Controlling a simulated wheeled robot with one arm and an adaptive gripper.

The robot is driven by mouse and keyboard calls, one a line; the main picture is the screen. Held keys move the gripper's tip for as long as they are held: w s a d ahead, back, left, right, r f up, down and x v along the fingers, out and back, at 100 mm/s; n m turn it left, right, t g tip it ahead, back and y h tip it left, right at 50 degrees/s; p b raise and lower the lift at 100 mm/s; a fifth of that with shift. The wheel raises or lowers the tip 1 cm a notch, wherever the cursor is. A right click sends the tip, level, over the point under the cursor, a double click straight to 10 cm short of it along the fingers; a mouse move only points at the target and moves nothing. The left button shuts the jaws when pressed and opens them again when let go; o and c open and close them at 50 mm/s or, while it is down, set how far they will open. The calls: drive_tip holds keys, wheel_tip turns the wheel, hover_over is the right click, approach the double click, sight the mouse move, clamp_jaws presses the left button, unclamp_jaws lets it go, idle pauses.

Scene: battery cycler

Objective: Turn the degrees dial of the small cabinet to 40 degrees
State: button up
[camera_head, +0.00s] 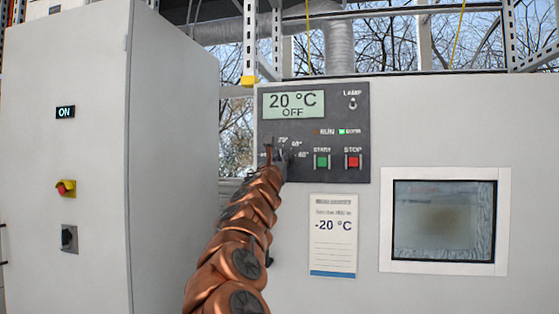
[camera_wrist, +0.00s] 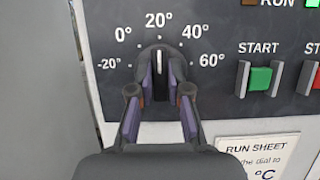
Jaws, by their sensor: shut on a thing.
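The small cabinet (camera_head: 290,220) stands on the right in the head view, with a dark control panel. Its display (camera_head: 293,103) reads 20 °C and OFF. The degrees dial (camera_wrist: 159,57) shows in the wrist view, its white mark pointing straight up at 20°. Labels run from -20° to 60° around it, with 40° up and to the right. My gripper (camera_wrist: 160,78) is shut on the dial, one finger on each side of it. In the head view my arm reaches up to the panel and hides most of the dial.
Right of the dial are a green START button (camera_wrist: 260,80) and a red STOP button (camera_head: 353,162). A lamp switch (camera_head: 352,103) sits above. A run sheet (camera_head: 333,235) reading -20 °C is below the panel. A tall grey cabinet (camera_head: 65,180) stands at the left.

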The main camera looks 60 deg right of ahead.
drive_tip(key=shift+a, duration=0.1)
clamp_jaws()
drive_tip(key=shift+r+m+g, duration=0.15)
drive_tip(key=shift+m+g, duration=0.15)
drive_tip(key=shift+m, duration=0.2)
drive_tip(key=shift+m+g+p, duration=0.65)
drive_tip(key=shift+m+g, duration=0.65)
drive_tip(key=shift+m, duration=1.25)
drive_tip(key=shift+m+g+p, duration=0.65)
drive_tip(key=shift+m+g, duration=0.65)
drive_tip(key=shift+m, duration=1.25)
